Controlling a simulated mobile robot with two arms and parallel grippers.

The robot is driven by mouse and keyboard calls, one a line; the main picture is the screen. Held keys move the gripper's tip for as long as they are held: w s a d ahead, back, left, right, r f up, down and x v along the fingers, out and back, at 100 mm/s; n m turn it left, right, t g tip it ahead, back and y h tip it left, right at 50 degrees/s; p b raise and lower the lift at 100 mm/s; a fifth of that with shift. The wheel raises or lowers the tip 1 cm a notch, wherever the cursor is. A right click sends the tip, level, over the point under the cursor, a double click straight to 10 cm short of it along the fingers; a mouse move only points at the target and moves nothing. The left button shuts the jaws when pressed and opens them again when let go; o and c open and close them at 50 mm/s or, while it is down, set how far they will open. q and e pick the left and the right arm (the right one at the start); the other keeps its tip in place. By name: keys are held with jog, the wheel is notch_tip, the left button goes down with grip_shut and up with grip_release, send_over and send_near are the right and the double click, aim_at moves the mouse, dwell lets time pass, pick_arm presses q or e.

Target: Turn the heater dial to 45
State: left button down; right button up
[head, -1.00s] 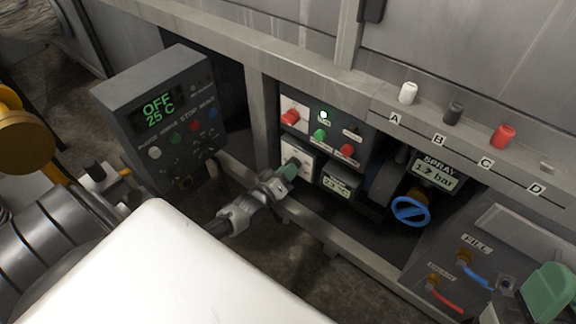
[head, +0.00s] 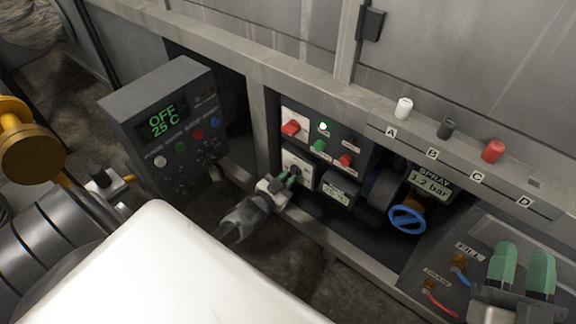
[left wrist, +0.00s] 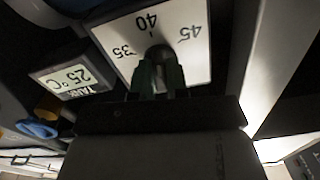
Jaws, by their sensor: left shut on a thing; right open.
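The heater dial is a dark round knob (left wrist: 158,52) on a white plate marked 35, 40 and 45 in the left wrist view. The 40 stands behind the knob, with 35 to the left and 45 to the right. I cannot tell exactly where the knob points. In the head view the white dial plate (head: 298,163) sits low on the control panel. My left gripper (head: 289,176) is shut on the knob, and its green fingers (left wrist: 160,78) hide part of it. My right gripper (head: 521,268) is open and empty at the lower right.
A tank display (left wrist: 75,80) reads 25 °C. A grey control box (head: 163,120) at left reads OFF, 25 C. A blue valve wheel (head: 407,219) and hoses are to the right. A frame rail (head: 345,250) runs below.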

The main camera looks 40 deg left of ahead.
pick_arm(q)
jog(key=m, duration=0.4)
jog(key=shift+m, duration=0.3)
jog(key=m, duration=0.3)
jog(key=shift+m, duration=1)
pick_arm(e)
jog(key=shift+f, duration=0.15)
pick_arm(q)
jog(key=shift+a, duration=0.1)
pick_arm(e)
jog(key=shift+w, duration=0.1)
pick_arm(q)
jog(key=c, duration=1.1)
grip_release()
jog(key=shift+s+r, duration=0.1)
pick_arm(e)
jog(key=shift+g, duration=0.3)
